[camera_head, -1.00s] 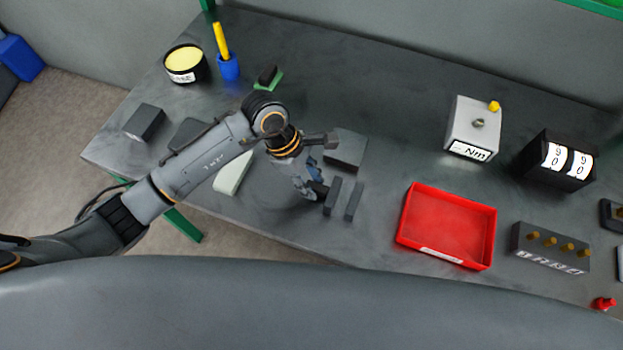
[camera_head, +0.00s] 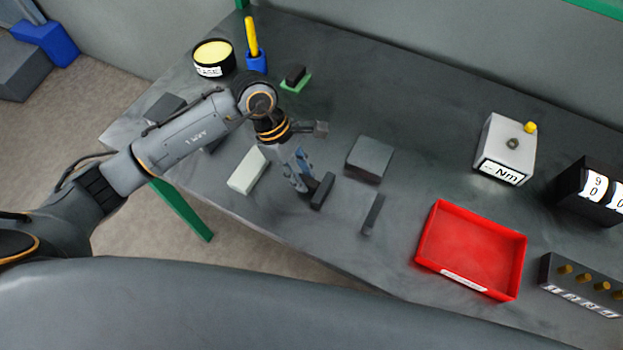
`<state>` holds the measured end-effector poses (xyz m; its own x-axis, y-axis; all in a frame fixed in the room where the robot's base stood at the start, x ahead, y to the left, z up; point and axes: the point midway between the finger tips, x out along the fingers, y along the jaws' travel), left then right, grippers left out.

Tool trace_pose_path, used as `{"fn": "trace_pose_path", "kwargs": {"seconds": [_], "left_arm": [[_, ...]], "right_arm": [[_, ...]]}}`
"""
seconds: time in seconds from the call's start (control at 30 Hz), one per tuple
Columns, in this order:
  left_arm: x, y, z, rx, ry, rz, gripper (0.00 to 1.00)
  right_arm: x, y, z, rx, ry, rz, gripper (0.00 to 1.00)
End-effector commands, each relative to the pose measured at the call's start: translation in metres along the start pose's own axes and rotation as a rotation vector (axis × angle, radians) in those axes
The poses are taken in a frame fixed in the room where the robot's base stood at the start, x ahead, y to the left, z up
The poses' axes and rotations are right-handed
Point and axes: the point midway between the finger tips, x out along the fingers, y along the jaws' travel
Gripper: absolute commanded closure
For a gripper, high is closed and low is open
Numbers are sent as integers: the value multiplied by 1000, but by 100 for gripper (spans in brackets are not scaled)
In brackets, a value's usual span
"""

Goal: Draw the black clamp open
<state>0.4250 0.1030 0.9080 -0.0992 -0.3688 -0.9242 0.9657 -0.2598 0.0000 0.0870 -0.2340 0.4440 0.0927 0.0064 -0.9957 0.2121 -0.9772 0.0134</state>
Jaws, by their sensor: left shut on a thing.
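The black clamp shows as two separate upright dark bars near the table's front edge. The left bar (camera_head: 322,190) is at my left gripper (camera_head: 306,185), which is shut on it. The right bar (camera_head: 373,213) stands apart to the right, with a clear gap of bare table between the two. The gripper's fingers partly hide the left bar. My right gripper is not in view.
A dark grey block (camera_head: 369,158) lies behind the gap and a pale block (camera_head: 247,170) left of the gripper. A red tray (camera_head: 426,236) is to the right. A grey torque box (camera_head: 506,143) stands farther back.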

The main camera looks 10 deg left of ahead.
Motion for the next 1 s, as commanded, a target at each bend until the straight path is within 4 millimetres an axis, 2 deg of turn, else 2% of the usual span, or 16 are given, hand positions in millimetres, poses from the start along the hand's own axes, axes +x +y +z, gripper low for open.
{"fn": "trace_pose_path", "kwargs": {"seconds": [0.13,0.17,0.23,0.27,0.53,0.67,0.77,1.0], "left_arm": [[-1,0,-3,-5,9,1,100],[-1,0,-3,-5,9,1,72],[-1,0,-3,-4,8,1,58],[-1,0,-2,-4,7,1,55],[0,0,0,-2,3,0,55],[-8,1,-1,-2,3,2,55],[-24,1,-1,-2,4,5,55],[-76,1,-2,-3,6,7,55]], "right_arm": [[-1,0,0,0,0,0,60],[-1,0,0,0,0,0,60],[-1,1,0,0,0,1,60],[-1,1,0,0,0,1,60],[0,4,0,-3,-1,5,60],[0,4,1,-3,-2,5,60],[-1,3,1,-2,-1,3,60],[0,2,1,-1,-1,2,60]]}}
